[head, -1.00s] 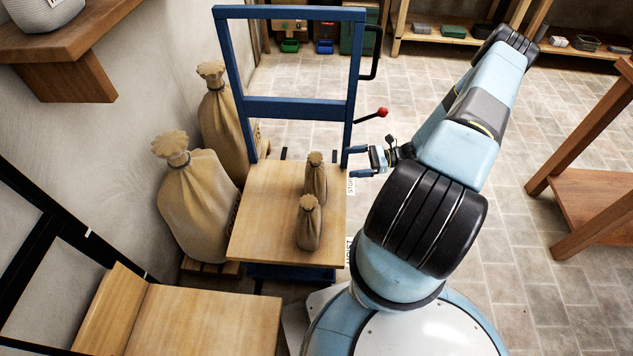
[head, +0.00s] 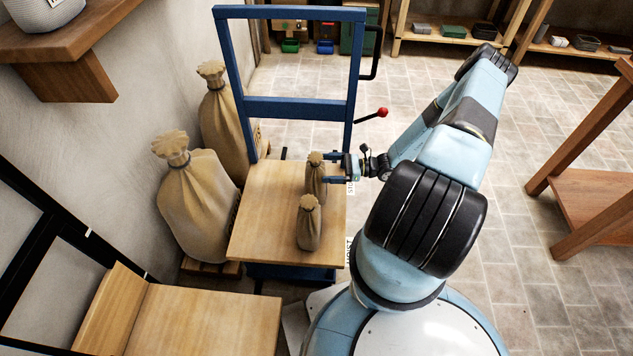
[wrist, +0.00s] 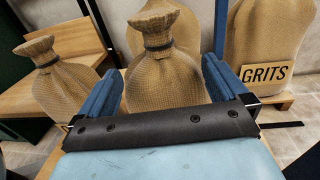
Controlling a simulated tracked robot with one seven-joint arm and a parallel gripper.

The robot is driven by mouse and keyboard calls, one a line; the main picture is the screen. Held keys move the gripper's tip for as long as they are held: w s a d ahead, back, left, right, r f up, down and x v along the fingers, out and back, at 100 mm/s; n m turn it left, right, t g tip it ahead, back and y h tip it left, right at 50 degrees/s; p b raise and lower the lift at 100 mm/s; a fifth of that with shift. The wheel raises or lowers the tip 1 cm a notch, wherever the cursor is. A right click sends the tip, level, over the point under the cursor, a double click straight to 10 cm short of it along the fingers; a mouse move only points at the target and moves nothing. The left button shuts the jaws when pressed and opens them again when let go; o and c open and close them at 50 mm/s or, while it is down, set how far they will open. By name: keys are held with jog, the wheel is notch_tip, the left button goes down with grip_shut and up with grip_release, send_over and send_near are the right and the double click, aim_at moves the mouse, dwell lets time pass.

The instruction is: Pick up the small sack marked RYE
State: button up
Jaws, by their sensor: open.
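Two small tan sacks with tied necks stand upright on a wooden platform (head: 262,205). The farther small sack (head: 315,182) is beside my gripper (head: 329,168); in the wrist view this sack (wrist: 166,78) shows between the fingers. The nearer small sack (head: 309,230) stands apart from the gripper, and in the wrist view it (wrist: 62,88) lies left of the left finger. My gripper (wrist: 160,72) is open, with a blue finger on either side of the farther sack. No word is readable on either small sack, so I cannot tell which is marked RYE.
A blue frame (head: 300,108) with a red-knobbed lever (head: 383,113) rises behind the platform. Large sacks (head: 195,205) stand on its left; one shows a GRITS label (wrist: 265,74) in the wrist view. A wooden table (head: 205,320) is at the front left. Floor to the right is open.

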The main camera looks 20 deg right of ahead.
aim_at(315, 167)
jog(key=shift+x, duration=2.6)
jog(key=shift+f, duration=0.1)
jog(key=c, duration=1.6)
jog(key=shift+c, duration=0.3)
